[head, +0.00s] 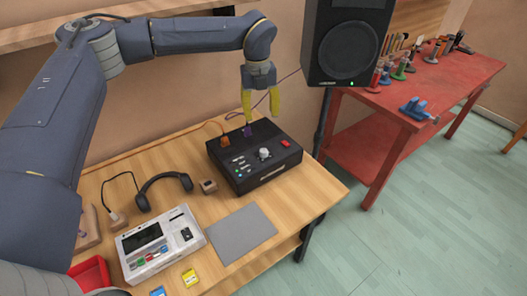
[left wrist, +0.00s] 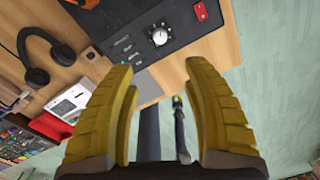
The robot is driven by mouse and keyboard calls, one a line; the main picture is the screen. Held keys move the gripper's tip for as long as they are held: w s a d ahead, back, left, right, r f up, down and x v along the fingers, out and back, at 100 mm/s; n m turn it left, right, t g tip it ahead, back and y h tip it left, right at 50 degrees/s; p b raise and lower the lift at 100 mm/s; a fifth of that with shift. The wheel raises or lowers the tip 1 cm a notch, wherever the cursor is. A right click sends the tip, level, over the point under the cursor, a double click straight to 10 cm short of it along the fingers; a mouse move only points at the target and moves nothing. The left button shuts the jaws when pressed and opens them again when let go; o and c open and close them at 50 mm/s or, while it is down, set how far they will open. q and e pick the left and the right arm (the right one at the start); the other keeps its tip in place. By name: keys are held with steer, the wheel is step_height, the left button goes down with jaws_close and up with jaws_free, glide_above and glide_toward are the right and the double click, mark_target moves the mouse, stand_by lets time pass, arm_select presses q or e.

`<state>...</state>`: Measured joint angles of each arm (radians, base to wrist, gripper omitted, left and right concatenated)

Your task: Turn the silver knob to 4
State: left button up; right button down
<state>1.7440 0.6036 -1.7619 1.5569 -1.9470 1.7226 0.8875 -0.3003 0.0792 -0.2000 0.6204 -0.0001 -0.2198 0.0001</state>
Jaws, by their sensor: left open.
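The silver knob (head: 264,153) sits on top of a black control box (head: 286,164) on the wooden table. In the left wrist view the knob (left wrist: 159,36) shows with a pale pointer mark and dots around it. The numbers and the exact setting are too small to read. My left gripper (head: 261,113) hangs above the back of the box, yellow fingers pointing down, apart and empty. In the left wrist view the knob lies beyond the gap between the fingertips (left wrist: 158,68), not touched. My right gripper is in neither view.
On the box are an orange plug (head: 225,141), a purple plug (head: 247,131) and a red switch (head: 285,143). Headphones (head: 163,183), a white device (head: 160,245) and a grey mat (head: 241,234) lie nearby. A speaker (head: 345,42) stands right of my gripper.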

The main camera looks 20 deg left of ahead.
mark_target(263, 151)
arm_select(q)
steer(key=f, duration=1.7)
steer(key=shift+w+d, duration=0.2)
steer(key=shift+d, duration=0.15)
steer(key=shift+f, duration=0.1)
steer(key=shift+c, duration=0.2)
jaws_close()
